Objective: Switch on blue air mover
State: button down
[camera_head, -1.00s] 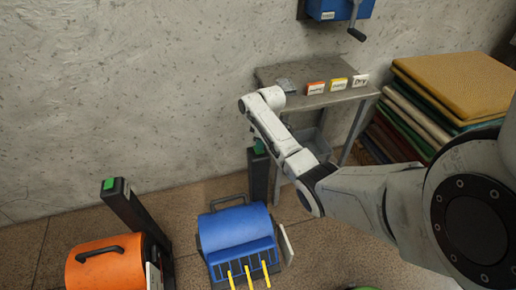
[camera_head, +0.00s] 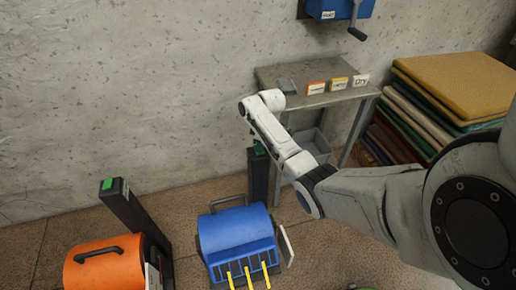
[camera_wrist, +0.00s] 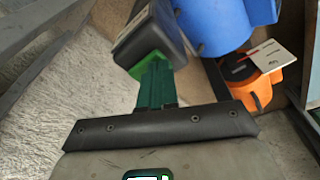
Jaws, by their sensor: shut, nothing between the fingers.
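The blue air mover (camera_head: 236,236) stands on the floor, with yellow prongs at its front and a white card at its right side. A dark post (camera_head: 258,178) rises behind it, with a green part (camera_head: 260,150) at its top. In the wrist view the blue body (camera_wrist: 215,22) is at the top and the post's dark head (camera_wrist: 148,38) is just beyond my fingertips. My gripper (camera_wrist: 156,68) has green fingers, shut with nothing between them. The fingertips overlap the post head's edge in the picture; whether they touch it I cannot tell. In the head view my wrist hides most of the gripper.
An orange air mover (camera_head: 100,264) with its own green-topped post (camera_head: 135,215) stands at left. A grey table (camera_head: 320,98) with small labelled cards is behind my arm. Folded rugs (camera_head: 455,85) are stacked at right. A blue crank box (camera_head: 338,9) hangs on the wall.

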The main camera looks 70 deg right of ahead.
notch_tip(320, 180, up, 7)
jog(key=p, duration=0.6)
jog(key=shift+p, duration=0.4)
dwell(0.5)
jog(key=a+f, duration=0.2)
jog(key=a, duration=0.9)
jog(key=a+f, duration=0.2)
jog(key=a, duration=0.9)
jog(key=s+a+r+m, duration=0.1)
jog(key=s+a+r, duration=0.1)
jog(key=s+a, duration=0.65)
jog(key=s+a+r+m, duration=0.1)
jog(key=s+a+r, duration=0.3)
jog(key=s, duration=0.4)
jog(key=shift+s+a+r+g+h, duration=0.3)
jog(key=shift+s+a+r+g, duration=0.1)
jog(key=shift+r, duration=0.05)
